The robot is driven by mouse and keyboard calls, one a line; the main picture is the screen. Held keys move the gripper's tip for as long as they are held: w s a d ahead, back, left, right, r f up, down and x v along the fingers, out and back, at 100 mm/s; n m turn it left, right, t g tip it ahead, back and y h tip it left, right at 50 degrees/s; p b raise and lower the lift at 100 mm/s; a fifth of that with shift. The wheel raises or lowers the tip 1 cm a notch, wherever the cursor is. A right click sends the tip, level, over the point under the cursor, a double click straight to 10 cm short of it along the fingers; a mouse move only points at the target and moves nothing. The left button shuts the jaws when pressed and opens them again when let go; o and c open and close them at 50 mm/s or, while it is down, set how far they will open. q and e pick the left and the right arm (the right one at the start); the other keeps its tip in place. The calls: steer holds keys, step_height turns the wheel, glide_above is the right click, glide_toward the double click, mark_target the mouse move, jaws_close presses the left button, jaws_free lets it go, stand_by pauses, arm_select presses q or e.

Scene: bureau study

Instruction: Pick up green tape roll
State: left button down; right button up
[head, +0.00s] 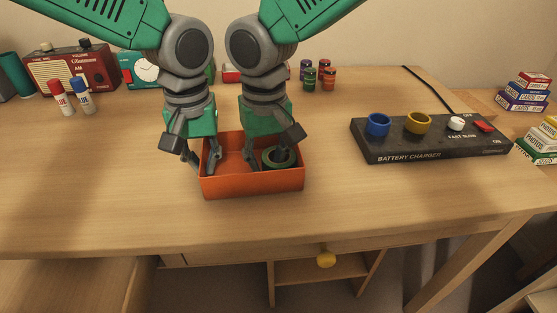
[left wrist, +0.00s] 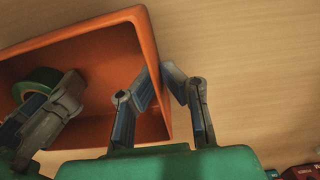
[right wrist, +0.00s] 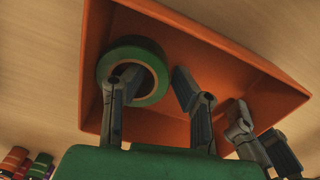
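The green tape roll (head: 291,161) lies in the right part of the orange box (head: 252,187); it also shows in the right wrist view (right wrist: 157,84) and partly in the left wrist view (left wrist: 36,82). My right gripper (right wrist: 155,82) is open over it, with one finger in the roll's hole and the other outside the ring. I see no clear contact. My left gripper (left wrist: 160,75) has one finger inside and one outside the box's left wall, with tips closed against that wall. The right arm hides part of the roll in the head view.
A black battery charger (head: 425,143) stands to the right. A radio (head: 75,72), a clock (head: 143,71), glue-like tubes (head: 62,97) and small jars (head: 327,79) are at the back. The desk in front of the box is clear.

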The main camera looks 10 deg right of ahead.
mark_target(267, 159)
jaws_close()
steer(key=shift+r, duration=0.1)
step_height(267, 159, up, 10)
arm_select(q)
steer(key=c, duration=1.6)
jaws_free()
steer(key=shift+c, duration=0.2)
